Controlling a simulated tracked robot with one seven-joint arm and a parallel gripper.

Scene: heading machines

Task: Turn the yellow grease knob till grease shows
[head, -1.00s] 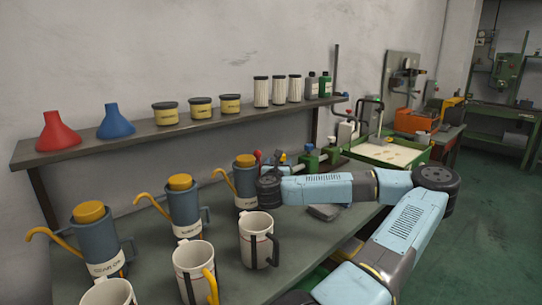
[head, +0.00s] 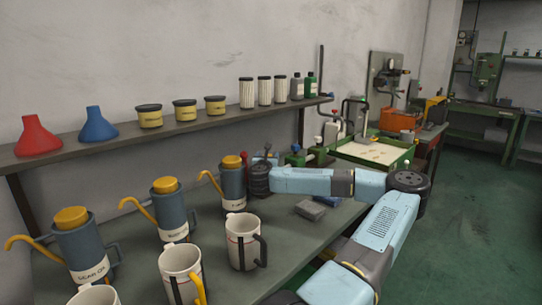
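I cannot make out a yellow grease knob in the head view. The end of my arm, a black wrist joint, is at the back of the bench, just right of the farthest blue-grey oil can (head: 233,182). My gripper's fingers are hidden beyond the wrist. Small red, blue and green parts (head: 296,157) show behind and beside the wrist, but too small and covered to tell what they belong to.
Several blue-grey cans with orange lids and spouts (head: 172,212) and white mugs (head: 243,240) stand on the bench (head: 300,232). A wall shelf (head: 120,142) holds funnels, yellow tubs and bottles. The floor (head: 470,230) at right is clear.

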